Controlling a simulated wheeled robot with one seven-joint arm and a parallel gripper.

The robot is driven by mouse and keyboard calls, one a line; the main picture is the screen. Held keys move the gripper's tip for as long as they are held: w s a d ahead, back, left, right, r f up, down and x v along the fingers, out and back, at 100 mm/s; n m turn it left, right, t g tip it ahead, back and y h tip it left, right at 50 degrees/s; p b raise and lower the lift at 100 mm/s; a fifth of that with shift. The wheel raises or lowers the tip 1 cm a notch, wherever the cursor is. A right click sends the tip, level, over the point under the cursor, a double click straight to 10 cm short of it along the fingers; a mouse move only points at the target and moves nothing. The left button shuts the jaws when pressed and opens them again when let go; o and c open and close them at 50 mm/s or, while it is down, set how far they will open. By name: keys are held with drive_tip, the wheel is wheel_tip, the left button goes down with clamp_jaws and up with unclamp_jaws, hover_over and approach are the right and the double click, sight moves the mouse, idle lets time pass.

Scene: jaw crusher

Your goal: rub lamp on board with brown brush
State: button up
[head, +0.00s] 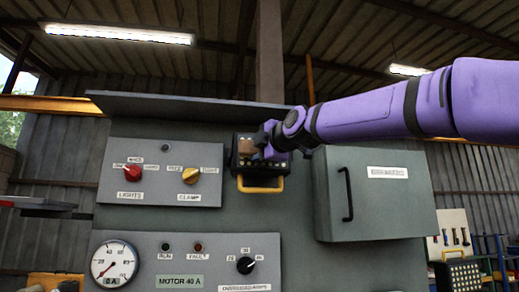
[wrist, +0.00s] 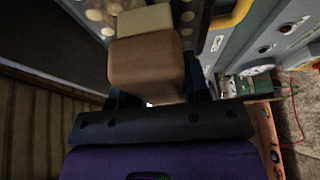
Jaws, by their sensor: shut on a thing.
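My gripper (head: 264,143) is at the end of my purple arm, in front of the lamp (head: 259,183) on the grey board (head: 290,222). The lamp is a dark panel with pale round dots and a yellow handle along its lower side. My gripper is shut on the brown brush (wrist: 147,68), a brown block with a cream bristle end (wrist: 145,19). The bristle end points at the lamp's dotted face (wrist: 97,14) and is at or very near it; I cannot tell whether they touch. My gripper and brush hide part of the lamp in the head view.
Left of the lamp is a panel with a red knob (head: 139,171) and a yellow knob (head: 190,175). Below are a gauge (head: 114,263) and a black dial (head: 245,265). A grey box with a handle (head: 376,196) stands out close at right, under my arm.

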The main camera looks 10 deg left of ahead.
drive_tip(key=shift+w+a, duration=0.2)
drive_tip(key=shift+w, duration=0.55)
drive_tip(key=shift+w+d, duration=0.25)
drive_tip(key=shift+d, duration=0.7)
drive_tip(key=shift+w+d, duration=0.2)
drive_tip(key=shift+d, duration=0.75)
drive_tip(key=d, duration=0.1)
drive_tip(key=w+d, duration=0.1)
drive_tip(key=d, duration=0.1)
drive_tip(key=shift+w+d, duration=0.1)
drive_tip(key=shift+d, duration=0.2)
drive_tip(key=shift+s+a, duration=0.35)
drive_tip(key=shift+a, duration=0.9)
drive_tip(key=shift+s+a, duration=0.35)
drive_tip(key=shift+a, duration=0.85)
drive_tip(key=shift+s+a, duration=0.35)
drive_tip(key=shift+a, duration=0.9)
drive_tip(key=shift+r, duration=0.6)
drive_tip(key=w+d, duration=0.2)
drive_tip(key=d, duration=0.5)
drive_tip(key=shift+d, duration=0.25)
